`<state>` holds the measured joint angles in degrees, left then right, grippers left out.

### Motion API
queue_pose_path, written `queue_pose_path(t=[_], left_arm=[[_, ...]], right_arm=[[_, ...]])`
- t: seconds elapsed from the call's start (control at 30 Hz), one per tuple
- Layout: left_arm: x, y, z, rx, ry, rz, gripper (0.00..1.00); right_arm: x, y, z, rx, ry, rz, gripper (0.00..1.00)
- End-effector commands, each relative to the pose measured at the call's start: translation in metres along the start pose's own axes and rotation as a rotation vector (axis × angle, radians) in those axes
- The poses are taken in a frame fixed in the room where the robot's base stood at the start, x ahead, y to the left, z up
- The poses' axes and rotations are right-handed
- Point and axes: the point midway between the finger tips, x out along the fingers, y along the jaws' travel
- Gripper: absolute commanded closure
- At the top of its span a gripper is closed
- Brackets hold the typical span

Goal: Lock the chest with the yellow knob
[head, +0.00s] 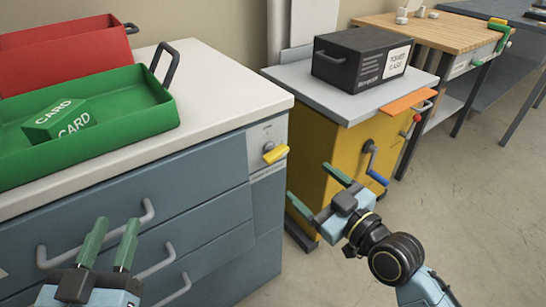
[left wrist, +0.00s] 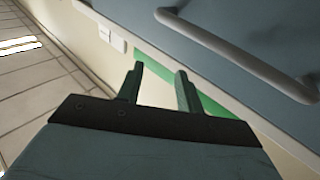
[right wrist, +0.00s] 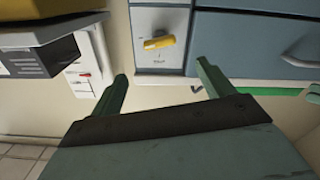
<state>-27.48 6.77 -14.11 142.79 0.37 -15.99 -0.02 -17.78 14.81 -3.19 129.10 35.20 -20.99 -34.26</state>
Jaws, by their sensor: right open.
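The chest (head: 180,185) is a blue-grey drawer unit with a white top and grey bar handles. Its yellow knob (head: 275,154) sits on a light grey panel at the front's right end. In the right wrist view the knob (right wrist: 158,42) lies nearly level, slightly tilted, beyond my fingertips. My right gripper (head: 316,190) is open and empty, right of and below the knob, apart from it. My left gripper (head: 115,232) is open and empty in front of the drawers, near a bar handle (left wrist: 240,55) in the left wrist view.
A green tray (head: 150,115) with a green CARD box (head: 60,119) and a red tray (head: 65,55) stand on the chest. Right of it is a yellow cabinet (head: 345,140) with a crank (head: 372,165) and a black box (head: 345,62). The floor at right is clear.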

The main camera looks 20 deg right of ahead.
Motion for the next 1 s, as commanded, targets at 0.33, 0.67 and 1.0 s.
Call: queue_pose_path(t=[0.33,0.67,1.0], left_arm=[[-0.002,0.005,-0.028,-0.008,0.172,0.013,0.64],[-0.013,0.009,-0.058,-0.016,0.436,0.023,0.64],[-0.022,0.009,-0.07,-0.016,0.566,0.024,0.64]], right_arm=[[0.045,0.001,-0.002,0.0,0.008,0.003,0.2],[0.105,0.0,-0.001,0.001,0.006,0.001,0.2],[0.132,0.0,-0.001,-0.001,0.002,0.0,0.2]])
